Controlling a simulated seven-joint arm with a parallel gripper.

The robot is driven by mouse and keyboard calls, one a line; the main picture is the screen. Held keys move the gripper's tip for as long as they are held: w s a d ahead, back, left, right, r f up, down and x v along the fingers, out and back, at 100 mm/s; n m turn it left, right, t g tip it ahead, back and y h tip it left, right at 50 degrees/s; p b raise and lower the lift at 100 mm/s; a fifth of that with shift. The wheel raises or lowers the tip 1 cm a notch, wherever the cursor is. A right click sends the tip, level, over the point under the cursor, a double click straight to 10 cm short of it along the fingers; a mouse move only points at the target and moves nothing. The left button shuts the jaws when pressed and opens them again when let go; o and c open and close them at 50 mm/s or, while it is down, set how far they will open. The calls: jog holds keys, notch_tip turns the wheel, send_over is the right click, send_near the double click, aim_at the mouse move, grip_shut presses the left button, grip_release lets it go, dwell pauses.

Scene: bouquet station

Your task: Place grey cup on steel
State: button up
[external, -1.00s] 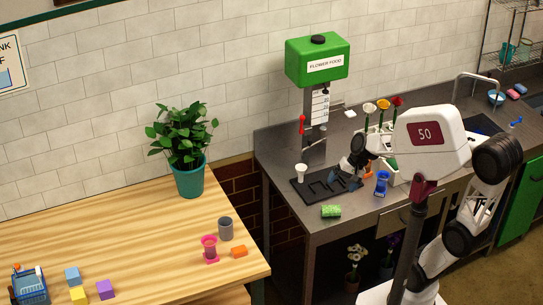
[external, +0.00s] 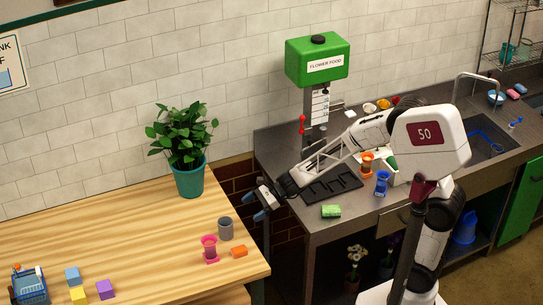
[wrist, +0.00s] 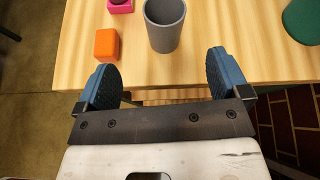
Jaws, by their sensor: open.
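The grey cup (external: 225,229) stands upright on the wooden table near its right edge. In the wrist view the cup (wrist: 165,28) is just beyond the fingertips, nearly centred between them. My gripper (external: 256,205) is open and empty, up and right of the cup near the table's edge. Its two blue fingers (wrist: 162,75) are wide apart in the wrist view and do not touch the cup. The steel counter (external: 319,228) is to the right of the table, with my arm reaching across it.
A potted plant (external: 189,178) stands behind. A gap separates table and counter.

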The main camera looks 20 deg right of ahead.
aim_at(225, 225)
jog(key=a+f, duration=0.1)
jog(key=a+f+m, duration=0.1)
jog(key=a, duration=0.1)
jog(key=a+m, duration=0.1)
jog(key=shift+w+a+f+t+y, duration=0.2)
jog(key=shift+w+f+t+y, duration=0.1)
jog(key=shift+w+f+t, duration=0.1)
jog(key=shift+x, duration=1.25)
jog(key=shift+s, duration=0.1)
jog(key=shift+x, duration=2.6)
jog(key=c, duration=1.1)
jog(key=shift+c, duration=0.2)
